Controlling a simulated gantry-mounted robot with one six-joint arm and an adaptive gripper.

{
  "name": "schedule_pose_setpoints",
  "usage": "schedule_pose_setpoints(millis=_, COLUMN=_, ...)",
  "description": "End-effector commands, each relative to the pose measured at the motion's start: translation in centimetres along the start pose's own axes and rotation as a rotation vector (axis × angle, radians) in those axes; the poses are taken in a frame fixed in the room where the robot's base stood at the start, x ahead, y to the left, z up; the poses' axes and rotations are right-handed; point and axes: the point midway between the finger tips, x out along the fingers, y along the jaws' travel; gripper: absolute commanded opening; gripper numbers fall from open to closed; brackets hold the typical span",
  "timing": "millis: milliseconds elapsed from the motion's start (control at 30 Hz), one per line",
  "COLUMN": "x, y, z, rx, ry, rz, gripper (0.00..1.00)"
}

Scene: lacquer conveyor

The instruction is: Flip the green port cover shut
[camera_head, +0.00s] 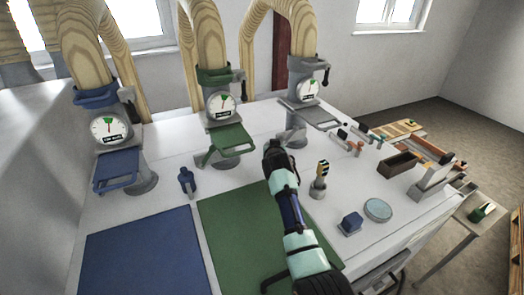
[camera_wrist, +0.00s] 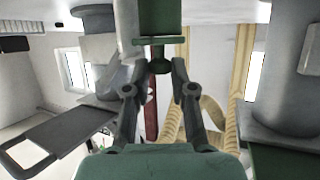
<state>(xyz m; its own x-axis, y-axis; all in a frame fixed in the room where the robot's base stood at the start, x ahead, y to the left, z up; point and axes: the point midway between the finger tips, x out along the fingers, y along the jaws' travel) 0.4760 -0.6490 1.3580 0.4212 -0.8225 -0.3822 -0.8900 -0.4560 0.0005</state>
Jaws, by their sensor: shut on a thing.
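The green port cover (camera_head: 230,141) is a framed flap with a handle on the middle grey port. It stands open, sticking out low at the front under the dial. In the wrist view a dark green surface (camera_wrist: 285,162) at lower right looks like part of it. My gripper (camera_head: 272,146) is right of the cover and apart from it, between the middle and right ports. In the wrist view my gripper (camera_wrist: 158,68) is shut on a green piece (camera_wrist: 160,20) with a small knob below. The piece's full shape is hidden, and the head view does not show it.
A blue cover (camera_head: 116,172) and a grey cover (camera_head: 317,117) hang open on the side ports. A blue tool (camera_head: 186,181) stands on the white table. A brush cup (camera_head: 319,181), a blue block (camera_head: 350,223) and a round dish (camera_head: 377,210) stand to the right.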

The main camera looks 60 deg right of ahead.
Motion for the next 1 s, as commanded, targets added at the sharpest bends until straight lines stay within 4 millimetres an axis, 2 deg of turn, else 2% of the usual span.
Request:
schedule_pose_setpoints(millis=167, x=0.0, y=-0.1, z=0.2, rx=0.000, ry=-0.003, rz=-0.002, gripper=0.00)
schedule_pose_setpoints(millis=200, x=0.0, y=-0.1, z=0.2, rx=0.000, ry=-0.003, rz=-0.002, gripper=0.29)
schedule_pose_setpoints(millis=300, x=0.0, y=-0.1, z=0.1, rx=0.000, ry=-0.003, rz=-0.003, gripper=0.46)
schedule_pose_setpoints(millis=333, x=0.0, y=-0.1, z=0.1, rx=0.000, ry=-0.002, rz=-0.003, gripper=0.47)
schedule_pose_setpoints(millis=633, x=-0.1, y=-0.1, z=0.1, rx=-0.001, ry=-0.001, rz=-0.003, gripper=0.47)
schedule_pose_setpoints(millis=733, x=-0.7, y=-0.2, z=0.1, rx=0.000, ry=0.000, rz=-0.003, gripper=0.47)
schedule_pose_setpoints(millis=867, x=-2.7, y=-0.2, z=0.1, rx=-0.001, ry=0.001, rz=-0.004, gripper=0.47)
schedule_pose_setpoints(millis=1000, x=-5.8, y=-0.2, z=0.1, rx=0.000, ry=0.001, rz=-0.005, gripper=0.47)
